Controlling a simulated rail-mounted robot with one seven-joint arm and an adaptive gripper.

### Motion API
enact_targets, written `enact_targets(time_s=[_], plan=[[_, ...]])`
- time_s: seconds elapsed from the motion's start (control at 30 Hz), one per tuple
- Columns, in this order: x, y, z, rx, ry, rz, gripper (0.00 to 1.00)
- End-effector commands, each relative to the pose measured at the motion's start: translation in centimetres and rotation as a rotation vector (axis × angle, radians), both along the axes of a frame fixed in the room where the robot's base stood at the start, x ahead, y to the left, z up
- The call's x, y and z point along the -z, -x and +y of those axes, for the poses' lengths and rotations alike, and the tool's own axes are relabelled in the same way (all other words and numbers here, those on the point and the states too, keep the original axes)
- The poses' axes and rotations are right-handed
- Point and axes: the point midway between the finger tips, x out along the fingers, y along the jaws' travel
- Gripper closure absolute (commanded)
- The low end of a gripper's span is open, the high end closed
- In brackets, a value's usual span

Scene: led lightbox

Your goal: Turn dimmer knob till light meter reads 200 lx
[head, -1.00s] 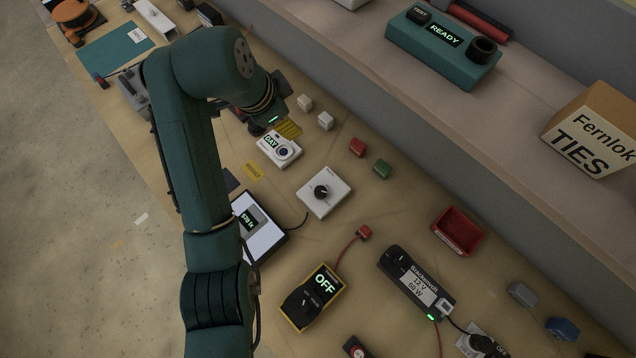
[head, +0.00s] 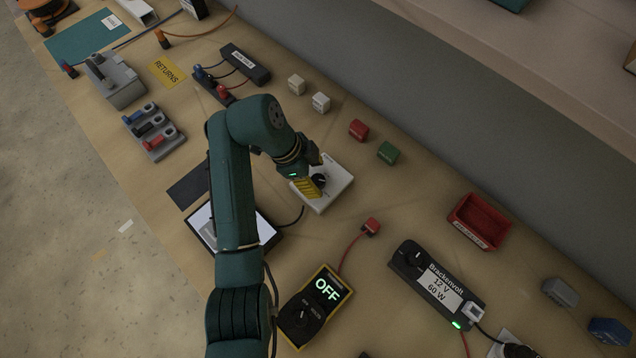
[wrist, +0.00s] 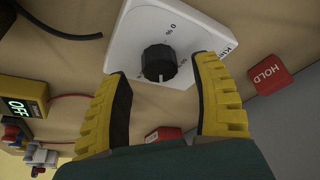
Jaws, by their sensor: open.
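The dimmer is a white box with a black knob. In the head view the dimmer box (head: 338,188) is partly behind my gripper (head: 308,186). In the wrist view the dimmer box (wrist: 197,28) shows its percent marks and black knob (wrist: 159,62). My gripper (wrist: 162,70) is open, its yellow-padded fingers on either side of the knob. I cannot tell whether they touch it. The lit panel (head: 201,224) is partly behind my arm. The light meter's reading is hidden in both views now.
A red HOLD block (wrist: 268,76) is near the right finger in the wrist view. A yellow meter reading OFF (head: 310,308), a black power supply (head: 437,287) and a red bin (head: 481,221) are to the right. A grey wall bounds the bench at the back.

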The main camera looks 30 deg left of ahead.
Motion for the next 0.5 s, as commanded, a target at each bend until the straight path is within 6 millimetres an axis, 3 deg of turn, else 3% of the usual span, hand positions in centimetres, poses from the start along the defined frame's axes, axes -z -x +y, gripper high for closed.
enact_targets(time_s=[0.13, 0.43, 0.47, 0.5], plan=[[1.5, -0.3, -0.6, 0.000, 0.000, 0.000, 0.36], [1.9, -0.3, -0.8, 0.000, 0.000, 0.001, 0.36], [1.9, -0.3, -0.7, 0.000, 0.000, 0.001, 0.37], [1.9, -0.3, -0.7, 0.000, 0.000, 0.001, 0.45]])
